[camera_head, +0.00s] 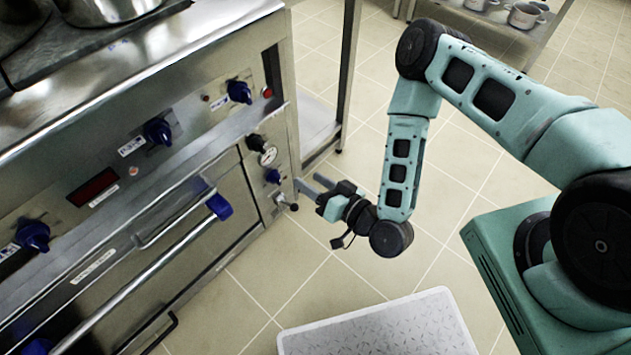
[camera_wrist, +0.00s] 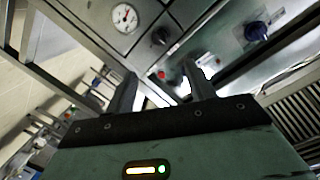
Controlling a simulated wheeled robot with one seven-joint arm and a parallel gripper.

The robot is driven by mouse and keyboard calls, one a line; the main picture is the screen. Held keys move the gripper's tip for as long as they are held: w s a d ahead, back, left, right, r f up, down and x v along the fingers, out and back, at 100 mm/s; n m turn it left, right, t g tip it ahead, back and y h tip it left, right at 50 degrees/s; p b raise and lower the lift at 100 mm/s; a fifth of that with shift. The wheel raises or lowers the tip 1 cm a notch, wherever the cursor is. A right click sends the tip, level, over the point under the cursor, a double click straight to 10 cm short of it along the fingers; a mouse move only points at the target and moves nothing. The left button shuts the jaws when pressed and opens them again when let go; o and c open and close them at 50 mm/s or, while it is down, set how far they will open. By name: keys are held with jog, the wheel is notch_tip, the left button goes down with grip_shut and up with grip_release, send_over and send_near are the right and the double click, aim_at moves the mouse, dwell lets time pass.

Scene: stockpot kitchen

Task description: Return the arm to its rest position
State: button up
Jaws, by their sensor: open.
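My arm reaches in from the right in the head view and is bent downward. My gripper (camera_head: 312,186) is in front of the right end of the steel oven (camera_head: 165,215), close to its gauge and blue knob. In the wrist view my gripper (camera_wrist: 160,92) shows two fingers spread apart with nothing between them. Beyond the fingers is the oven's control panel (camera_wrist: 185,50). I cannot tell the exact gap between the fingertips and the panel.
The oven has a door handle (camera_head: 140,285) and several blue knobs. Pots (camera_head: 105,8) stand on top. A white patterned platform (camera_head: 380,328) is at the bottom. A shelf with pots (camera_head: 524,15) is at the back. Tiled floor (camera_head: 290,265) lies open between.

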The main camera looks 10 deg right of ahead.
jog(key=shift+s+d, duration=0.15)
jog(key=shift+s, duration=0.05)
jog(key=shift+w, duration=0.1)
dwell(0.4)
jog(key=w+a+r+n+g+h, duration=0.1)
jog(key=w+a+r+n+g, duration=0.2)
jog(key=a+r+n+g, duration=0.45)
jog(key=s+d+r+g+h, duration=0.2)
jog(key=s+d+r+h, duration=0.15)
jog(key=s+r, duration=0.3)
jog(key=s+d+r+g+h+p, duration=0.1)
jog(key=s+d+r+g+h, duration=0.1)
jog(key=s+d+r, duration=0.35)
jog(key=s+d+r+g+h, duration=0.2)
jog(key=s+d+r, duration=0.1)
jog(key=s+r, duration=0.55)
notch_tip(320, 180, up, 17)
jog(key=w+p, duration=0.1)
jog(key=p, duration=1.5)
jog(key=shift+w+a+r, duration=0.15)
jog(key=shift+w+a, duration=0.1)
jog(key=shift+c, duration=0.3)
